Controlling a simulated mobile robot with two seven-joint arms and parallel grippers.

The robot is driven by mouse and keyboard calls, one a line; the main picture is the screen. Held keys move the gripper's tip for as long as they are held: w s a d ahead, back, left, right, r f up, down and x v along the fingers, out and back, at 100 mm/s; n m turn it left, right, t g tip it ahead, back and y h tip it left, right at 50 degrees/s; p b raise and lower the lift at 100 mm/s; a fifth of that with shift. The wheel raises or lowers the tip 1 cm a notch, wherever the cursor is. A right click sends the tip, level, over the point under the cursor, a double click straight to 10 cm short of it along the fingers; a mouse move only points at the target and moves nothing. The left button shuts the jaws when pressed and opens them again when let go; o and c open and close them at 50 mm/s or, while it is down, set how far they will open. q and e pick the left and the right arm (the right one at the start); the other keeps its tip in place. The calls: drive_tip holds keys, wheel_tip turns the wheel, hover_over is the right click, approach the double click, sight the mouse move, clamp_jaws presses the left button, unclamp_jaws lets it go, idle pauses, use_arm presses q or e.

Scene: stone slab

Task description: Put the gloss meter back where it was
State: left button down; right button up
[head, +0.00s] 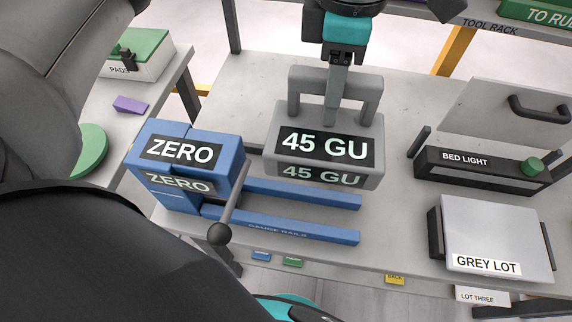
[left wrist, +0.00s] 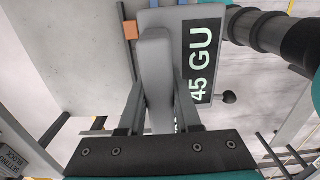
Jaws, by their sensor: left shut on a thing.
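The gloss meter (head: 280,155) is a grey box with a bridge handle and a display reading 45 GU. It is upright in the head view, just behind the blue gauge rails (head: 310,234) and right of the blue ZERO block (head: 188,185). I cannot tell whether it touches the slab. My left gripper (head: 334,112) comes down from above and is shut on the handle. In the left wrist view the fingers (left wrist: 158,100) lie either side of the handle bar (left wrist: 155,50), with the display beyond. My right gripper is not visible.
A grey lever with a dark knob (head: 219,234) stands in front of the ZERO block. At the right are the BED LIGHT unit (head: 480,172), its raised grey lid (head: 500,105) and the GREY LOT box (head: 490,230). The slab (head: 255,90) is bare behind the meter.

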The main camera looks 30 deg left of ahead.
use_arm(q)
drive_tip(key=shift+f+b, duration=0.65)
drive_tip(key=shift+f, duration=9.35)
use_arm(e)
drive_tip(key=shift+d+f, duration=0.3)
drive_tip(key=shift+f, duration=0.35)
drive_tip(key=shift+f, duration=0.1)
use_arm(q)
drive_tip(key=shift+f, duration=0.15)
drive_tip(key=c, duration=1.1)
unclamp_jaws()
drive_tip(key=shift+f+b, duration=0.1)
drive_tip(key=shift+b, duration=0.2)
drive_tip(key=o, duration=0.5)
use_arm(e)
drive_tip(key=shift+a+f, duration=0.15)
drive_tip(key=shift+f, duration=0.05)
